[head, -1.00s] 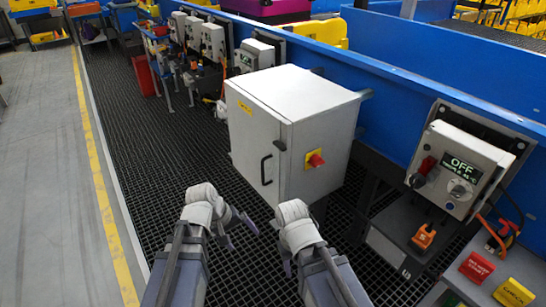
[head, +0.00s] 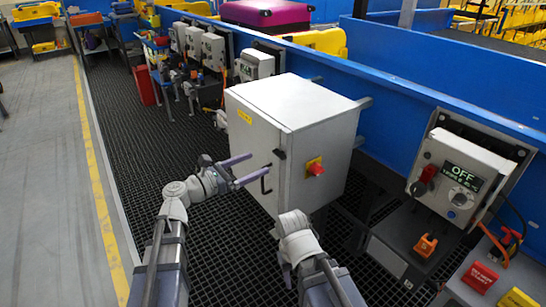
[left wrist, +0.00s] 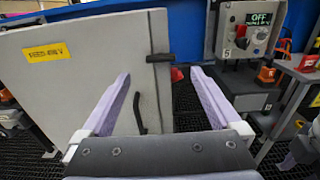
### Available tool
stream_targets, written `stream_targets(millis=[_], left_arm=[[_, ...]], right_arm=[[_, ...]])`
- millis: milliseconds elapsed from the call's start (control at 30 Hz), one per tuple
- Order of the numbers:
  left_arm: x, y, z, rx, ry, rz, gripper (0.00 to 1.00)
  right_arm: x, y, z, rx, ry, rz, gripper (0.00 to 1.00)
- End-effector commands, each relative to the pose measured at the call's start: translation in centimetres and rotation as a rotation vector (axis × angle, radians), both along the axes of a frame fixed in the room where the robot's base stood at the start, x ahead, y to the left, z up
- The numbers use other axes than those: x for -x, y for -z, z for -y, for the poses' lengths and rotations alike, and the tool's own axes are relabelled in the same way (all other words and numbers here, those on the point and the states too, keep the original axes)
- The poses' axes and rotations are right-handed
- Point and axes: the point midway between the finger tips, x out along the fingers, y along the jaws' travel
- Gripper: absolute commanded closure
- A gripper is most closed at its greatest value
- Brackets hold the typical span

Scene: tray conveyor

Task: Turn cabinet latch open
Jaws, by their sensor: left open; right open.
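The light grey cabinet (head: 290,100) stands with its door (head: 250,140) facing left. A black latch (head: 279,154) sits near the door's right edge; in the left wrist view the latch (left wrist: 160,57) lies level. Below it is a black bar handle (head: 265,181), upright in the left wrist view (left wrist: 138,113). My left gripper (head: 259,166) is open and empty, its lavender fingers pointing at the door near the handle. In the left wrist view, handle and latch show between the fingers (left wrist: 160,73); contact cannot be told. My right arm is at the bottom centre, its fingers not visible.
A red knob on a yellow plate (head: 316,168) sticks out from the cabinet's right face. Black grating covers the floor; blue conveyor side (head: 390,130) runs behind.

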Motion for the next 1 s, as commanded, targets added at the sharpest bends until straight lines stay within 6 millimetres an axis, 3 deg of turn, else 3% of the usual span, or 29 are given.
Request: stream_targets(millis=[500, 933, 1000], left_arm=[[-4.1, 0.0, 5.6, -0.004, 0.003, 0.002, 0.03], [-4.4, 0.1, 6.2, -0.005, 0.002, 0.003, 0.03], [-4.4, 0.1, 6.2, -0.005, 0.002, 0.003, 0.10]], right_arm=[[0.0, 0.0, 0.0, 0.000, 0.000, 0.000, 0.50], [0.0, 0.0, 0.0, 0.000, 0.000, 0.000, 0.50], [0.0, 0.0, 0.0, 0.000, 0.000, 0.000, 0.50]])
